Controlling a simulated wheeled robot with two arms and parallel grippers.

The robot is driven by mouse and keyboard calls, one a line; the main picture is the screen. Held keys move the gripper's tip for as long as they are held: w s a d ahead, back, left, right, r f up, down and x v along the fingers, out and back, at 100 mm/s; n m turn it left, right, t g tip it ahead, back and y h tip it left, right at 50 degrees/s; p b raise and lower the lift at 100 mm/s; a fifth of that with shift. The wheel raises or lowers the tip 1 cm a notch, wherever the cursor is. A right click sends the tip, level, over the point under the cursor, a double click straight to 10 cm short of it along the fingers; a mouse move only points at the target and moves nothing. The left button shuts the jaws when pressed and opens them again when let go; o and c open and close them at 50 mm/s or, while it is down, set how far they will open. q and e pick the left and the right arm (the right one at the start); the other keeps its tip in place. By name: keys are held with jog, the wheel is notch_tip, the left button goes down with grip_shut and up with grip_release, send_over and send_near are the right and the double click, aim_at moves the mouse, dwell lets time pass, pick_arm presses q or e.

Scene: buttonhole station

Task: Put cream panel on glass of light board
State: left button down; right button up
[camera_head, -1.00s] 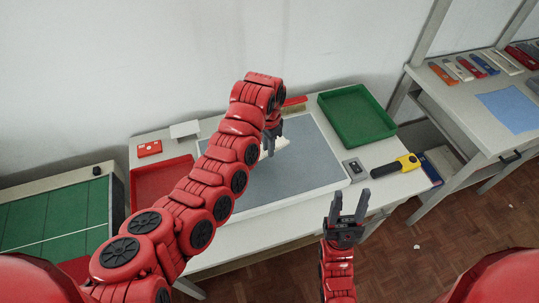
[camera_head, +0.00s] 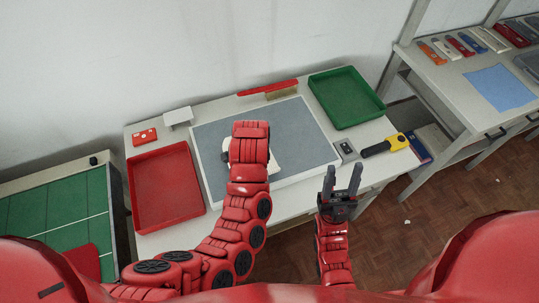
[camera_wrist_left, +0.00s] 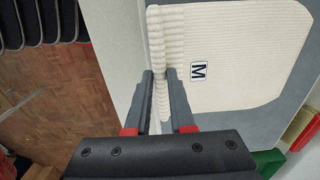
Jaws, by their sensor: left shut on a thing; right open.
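The light board's grey glass (camera_head: 300,125) lies in a white frame on the table. The cream panel (camera_head: 276,162) is over the glass, mostly hidden by my left arm in the head view. In the left wrist view the cream panel (camera_wrist_left: 235,45) is flat, with a ribbed edge and an "M" label. My left gripper (camera_wrist_left: 160,75) is shut on that ribbed edge. Whether the panel touches the glass is unclear. My right gripper (camera_head: 341,183) is open and empty, off the table's front edge.
A red tray (camera_head: 140,190) stands left of the board and a green tray (camera_head: 371,118) at back right. A yellow-black tool (camera_head: 385,146) and a grey box (camera_head: 346,150) lie on the right. A red-topped item (camera_head: 268,89) is behind the board.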

pick_arm(q)
jog(key=w+d+b, duration=0.1)
jog(key=w+b, duration=0.1)
jog(key=w+d+b, duration=0.1)
jog(key=w+d, duration=0.1)
jog(key=w, duration=0.1)
jog(key=w+d+f+b, duration=0.1)
jog(key=w+b, duration=0.1)
jog(key=shift+w+d+b, duration=0.3)
jog(key=shift+w+d, duration=0.35)
jog(key=shift+w, duration=0.1)
notch_tip(320, 180, down, 3)
jog(key=shift+s+r+p, duration=0.1)
jog(key=shift+p, duration=0.95)
jog(key=shift+f, duration=0.3)
jog(key=shift+f, duration=0.1)
jog(key=shift+f, duration=0.15)
jog(key=c, duration=0.8)
grip_release()
